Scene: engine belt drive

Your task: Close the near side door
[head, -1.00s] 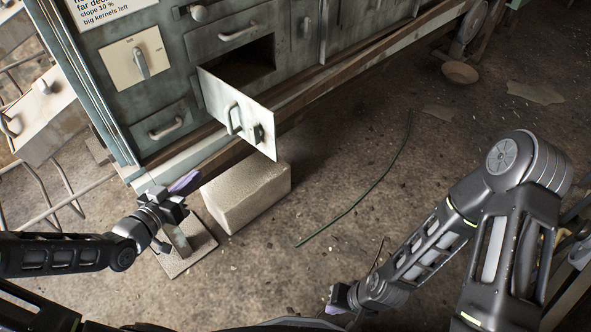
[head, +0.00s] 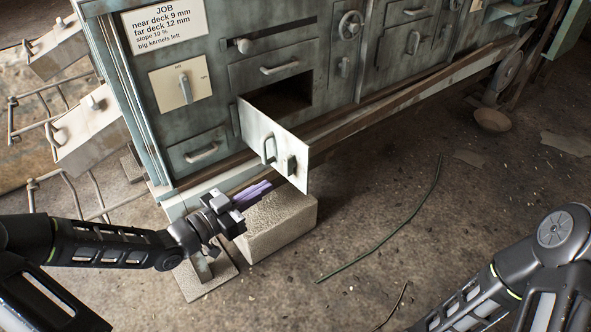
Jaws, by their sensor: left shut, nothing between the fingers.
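The near side door (head: 286,141) is a pale panel with a handle and a small latch. It stands swung outward, with the dark opening (head: 285,93) showing behind it in the green cabinet front. My left gripper (head: 262,190), with purple fingers, is shut and empty. In the picture it is just below and left of the door's lower edge, over the pale block; I see no contact with the door. My right arm (head: 500,275) shows at the lower right, but its gripper is out of view.
A pale stone block (head: 285,228) stands on the floor below the door. A flat slab (head: 208,279) lies left of it. Sloping chutes and metal rails (head: 90,130) are at the left. A green cable (head: 395,228) lies on the floor; a bowl (head: 492,120) is at the back right.

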